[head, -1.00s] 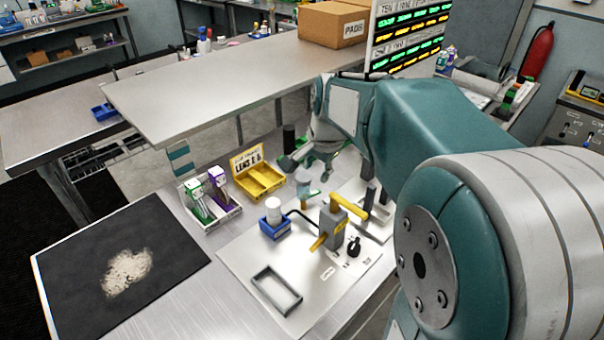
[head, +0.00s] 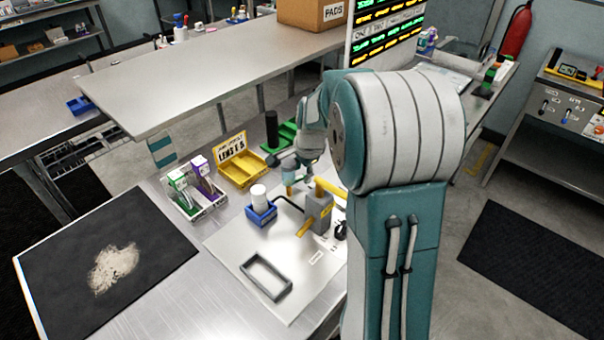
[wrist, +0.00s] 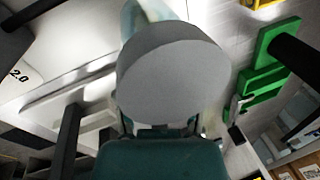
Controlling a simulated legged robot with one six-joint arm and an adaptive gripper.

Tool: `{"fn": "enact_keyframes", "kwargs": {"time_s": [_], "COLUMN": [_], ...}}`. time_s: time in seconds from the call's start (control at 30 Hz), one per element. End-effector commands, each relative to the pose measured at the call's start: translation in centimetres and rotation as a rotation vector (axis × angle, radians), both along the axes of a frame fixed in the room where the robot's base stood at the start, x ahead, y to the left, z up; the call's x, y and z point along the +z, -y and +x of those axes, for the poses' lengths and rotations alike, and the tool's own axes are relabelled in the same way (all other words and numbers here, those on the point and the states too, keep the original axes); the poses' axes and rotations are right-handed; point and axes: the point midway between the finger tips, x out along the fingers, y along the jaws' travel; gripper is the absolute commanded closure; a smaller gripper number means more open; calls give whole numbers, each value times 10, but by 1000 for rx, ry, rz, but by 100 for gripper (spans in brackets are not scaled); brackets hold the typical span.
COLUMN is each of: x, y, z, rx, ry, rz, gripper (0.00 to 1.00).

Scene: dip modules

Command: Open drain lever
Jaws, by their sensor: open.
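A grey block (head: 319,212) stands on the white board, with a yellow bar (head: 331,189) at its top and a short yellow lever (head: 304,228) low on its left side. I cannot tell which of these is the drain lever. My gripper (head: 290,168) is at the end of the arm, just behind and left of the block, above a pale blue cup-like part (head: 288,179). It is small and partly hidden by my arm; it is open, and I see nothing held. The wrist view is mostly filled by a grey disc and teal arm parts.
A blue bin (head: 261,214) with a white bottle (head: 258,194) stands left of the block. A black cylinder (head: 272,128) is by the green base (head: 284,137). A yellow lens bin (head: 240,172) and grey tray frame (head: 266,276) are nearby. A raised shelf (head: 215,75) lies behind.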

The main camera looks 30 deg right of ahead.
Motion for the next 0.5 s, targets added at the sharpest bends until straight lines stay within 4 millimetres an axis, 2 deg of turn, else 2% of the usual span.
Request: {"fn": "enact_keyframes", "kwargs": {"time_s": [0.1, 0.4, 0.43, 0.47, 0.5], "x": [-10, -13, -14, -13, -13], "y": [0, 0, 0, 0, 0], "z": [2, 3, 3, 3, 3], "rx": [0, 0, 0, 0, 0], "ry": [-1, 0, 0, 0, 0], "rz": [0, 0, 0, 0, 0], "gripper": [49, 49, 53, 67, 85]}}
